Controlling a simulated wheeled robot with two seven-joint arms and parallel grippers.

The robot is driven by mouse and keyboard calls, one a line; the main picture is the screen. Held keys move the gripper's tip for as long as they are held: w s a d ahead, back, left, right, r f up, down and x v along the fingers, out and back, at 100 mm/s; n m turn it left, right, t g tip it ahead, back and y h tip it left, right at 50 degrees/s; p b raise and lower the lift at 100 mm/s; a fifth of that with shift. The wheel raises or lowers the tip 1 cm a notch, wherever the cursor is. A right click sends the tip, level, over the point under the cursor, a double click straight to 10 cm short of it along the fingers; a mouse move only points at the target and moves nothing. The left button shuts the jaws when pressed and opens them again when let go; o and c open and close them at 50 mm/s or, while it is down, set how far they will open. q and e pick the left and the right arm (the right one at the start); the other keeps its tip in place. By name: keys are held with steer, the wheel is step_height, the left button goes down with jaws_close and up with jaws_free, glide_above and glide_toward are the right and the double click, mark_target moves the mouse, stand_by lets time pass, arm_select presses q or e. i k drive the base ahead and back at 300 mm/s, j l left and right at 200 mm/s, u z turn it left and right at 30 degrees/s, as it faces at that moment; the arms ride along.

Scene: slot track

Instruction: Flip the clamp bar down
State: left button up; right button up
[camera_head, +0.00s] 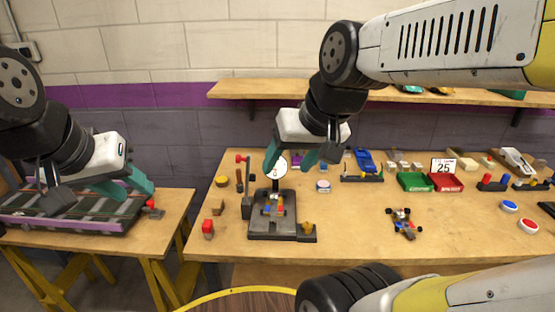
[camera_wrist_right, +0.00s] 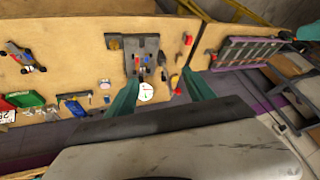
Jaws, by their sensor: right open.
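A dark clamp fixture (camera_head: 262,228) with small coloured parts stands on the main bench, and it also shows in the right wrist view (camera_wrist_right: 143,50). An upright dark bar with a red end (camera_head: 246,180) at its left side looks like the clamp bar, raised. My right gripper (camera_head: 290,165) is open and empty, above and behind the fixture, near a round white dial (camera_head: 280,166). In the right wrist view, its teal fingers (camera_wrist_right: 158,95) are spread with the dial between them. My left gripper (camera_head: 98,188) looks open and empty over the left side table.
A grey track panel with a purple edge (camera_head: 70,228) lies on the left table. A small red-capped block (camera_head: 208,228) is left of the fixture. A toy car (camera_head: 404,222) and green and red bins (camera_head: 414,181) are to the right. A shelf (camera_head: 290,91) runs behind.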

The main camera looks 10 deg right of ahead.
mark_target(249, 177)
steer(key=j+z, duration=0.7)
steer(key=j, duration=0.15)
steer(key=j+z, duration=0.35)
steer(key=j+u, duration=0.45)
